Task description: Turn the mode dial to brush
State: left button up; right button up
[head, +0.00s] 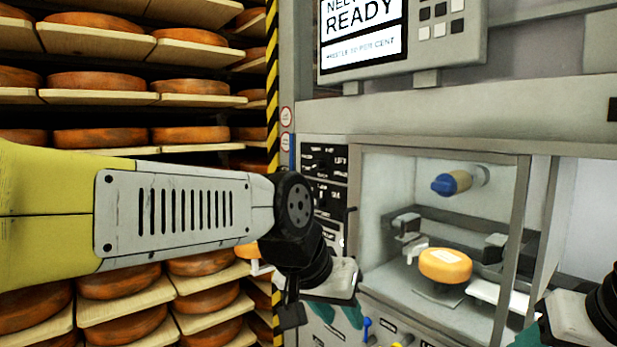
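The mode dial appears to be among the black knobs on the dark control panel (324,172), left of the machine's window. The panel's small lettering is too small to read surely, so I cannot tell the dial's setting. My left gripper (338,312) is below the panel, apart from it, with teal fingertips partly hidden behind its own pale body. I cannot tell whether it is open, and I see nothing held in it. My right gripper (527,338) shows only in part at the bottom right edge, with a bit of teal finger.
A cheese wheel (445,265) sits inside the windowed chamber, below a blue-tipped nozzle (450,184). A screen (362,30) above reads "READY". Shelves of cheese wheels (97,82) stand at left. A blue lever (367,328) is just right of my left gripper.

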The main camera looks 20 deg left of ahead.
aim_at(317, 165)
jog(key=u, duration=0.8)
